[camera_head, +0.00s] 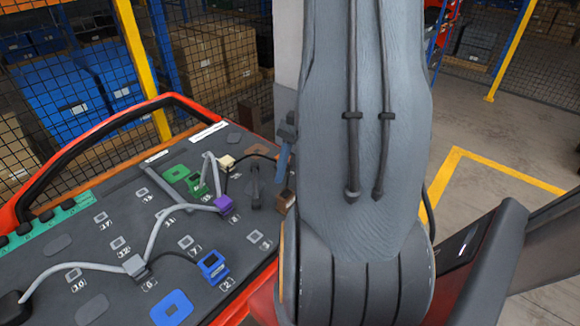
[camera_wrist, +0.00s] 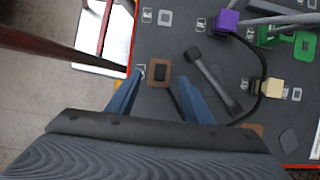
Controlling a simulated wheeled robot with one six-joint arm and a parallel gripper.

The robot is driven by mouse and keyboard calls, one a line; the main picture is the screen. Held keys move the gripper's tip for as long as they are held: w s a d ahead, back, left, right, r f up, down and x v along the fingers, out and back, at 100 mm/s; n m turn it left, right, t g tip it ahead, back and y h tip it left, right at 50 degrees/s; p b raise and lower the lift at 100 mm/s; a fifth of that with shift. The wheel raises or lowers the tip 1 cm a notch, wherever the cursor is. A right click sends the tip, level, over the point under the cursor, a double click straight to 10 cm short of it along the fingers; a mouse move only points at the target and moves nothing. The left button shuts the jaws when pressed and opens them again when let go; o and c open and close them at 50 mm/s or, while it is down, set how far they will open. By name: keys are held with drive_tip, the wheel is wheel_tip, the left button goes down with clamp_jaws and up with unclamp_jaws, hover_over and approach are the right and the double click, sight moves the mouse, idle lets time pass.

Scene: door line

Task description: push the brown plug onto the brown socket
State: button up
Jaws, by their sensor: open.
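In the wrist view a brown squarish piece with a dark centre (camera_wrist: 159,72) lies between my fingertips; I take it for the brown plug. A dark cable seems to run from beside it. My gripper (camera_wrist: 161,76) is open, its two blue fingers on either side of this piece with no clear contact. A flat brown patch (camera_wrist: 256,128) shows past my gripper body, partly hidden. I cannot tell whether it is the brown socket or whether the socket lies under the brown piece. In the head view, brown shows (camera_head: 284,203) at my arm's left edge, mostly hidden.
A dark grey handle (camera_wrist: 213,82) stands close to the right finger. A purple plug (camera_head: 222,203), a cream plug (camera_head: 227,162), a green piece (camera_head: 196,184) and a blue piece (camera_head: 213,265) sit on the panel with cables. The red-rimmed panel (camera_head: 110,240) ends near my arm.

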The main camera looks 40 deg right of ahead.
sight(287, 192)
drive_tip(key=shift+p+x, duration=0.4)
drive_tip(key=shift+x, duration=2.6)
clamp_jaws()
drive_tip(key=shift+r+p, duration=0.4)
drive_tip(key=shift+r, duration=0.05)
drive_tip(key=c, duration=0.8)
unclamp_jaws()
clamp_jaws()
